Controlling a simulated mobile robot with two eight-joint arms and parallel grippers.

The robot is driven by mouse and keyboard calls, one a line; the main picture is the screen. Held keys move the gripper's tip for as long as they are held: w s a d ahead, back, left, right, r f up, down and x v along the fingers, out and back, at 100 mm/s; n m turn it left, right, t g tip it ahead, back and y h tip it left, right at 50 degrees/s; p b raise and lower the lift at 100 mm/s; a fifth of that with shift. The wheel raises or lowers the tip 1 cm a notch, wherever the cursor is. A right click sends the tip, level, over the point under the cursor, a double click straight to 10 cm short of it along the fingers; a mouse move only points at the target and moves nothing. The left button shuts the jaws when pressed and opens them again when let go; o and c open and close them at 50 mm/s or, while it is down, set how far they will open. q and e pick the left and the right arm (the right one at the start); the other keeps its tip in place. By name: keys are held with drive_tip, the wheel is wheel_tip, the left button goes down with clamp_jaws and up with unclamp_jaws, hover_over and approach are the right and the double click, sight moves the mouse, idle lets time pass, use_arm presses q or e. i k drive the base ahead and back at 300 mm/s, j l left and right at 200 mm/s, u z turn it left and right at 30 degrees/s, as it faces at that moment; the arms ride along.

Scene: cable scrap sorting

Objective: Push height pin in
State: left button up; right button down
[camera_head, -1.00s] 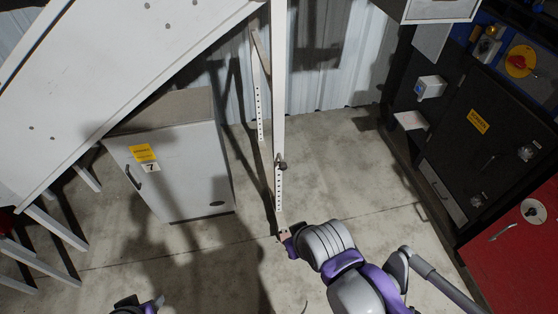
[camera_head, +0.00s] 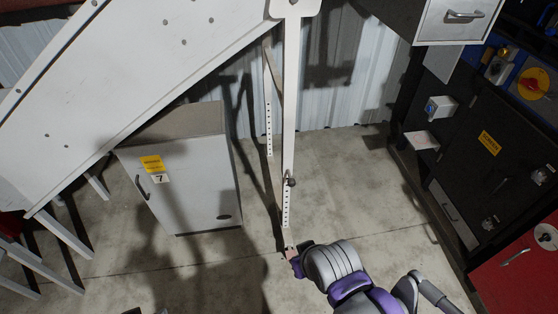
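The height pin (camera_head: 291,181) is a small dark knob on the right side of the white perforated post (camera_head: 288,120), above a row of adjustment holes. How deep it sits cannot be told. My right gripper (camera_head: 288,253) is low at the foot of the post, below the pin and apart from it. The fingers look close to the post's lower end; whether they touch it, and how far they are open, cannot be told. My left gripper (camera_head: 134,312) shows only as a sliver at the bottom edge.
A second perforated leg (camera_head: 268,115) stands behind the post. A large white sloped panel (camera_head: 130,60) fills the upper left. A white cabinet (camera_head: 190,185) marked 7 stands left. A dark cabinet (camera_head: 480,150) and red cabinet (camera_head: 520,260) stand right. Floor (camera_head: 350,190) right of the post is clear.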

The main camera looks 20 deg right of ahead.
sight(291, 183)
drive_tip(key=i+l, duration=0.25)
drive_tip(key=l, duration=0.15)
drive_tip(key=i+l, duration=0.25)
drive_tip(key=l, duration=0.2)
drive_tip(key=i+l+u, duration=0.1)
drive_tip(key=i+l, duration=0.15)
drive_tip(key=l, duration=0.15)
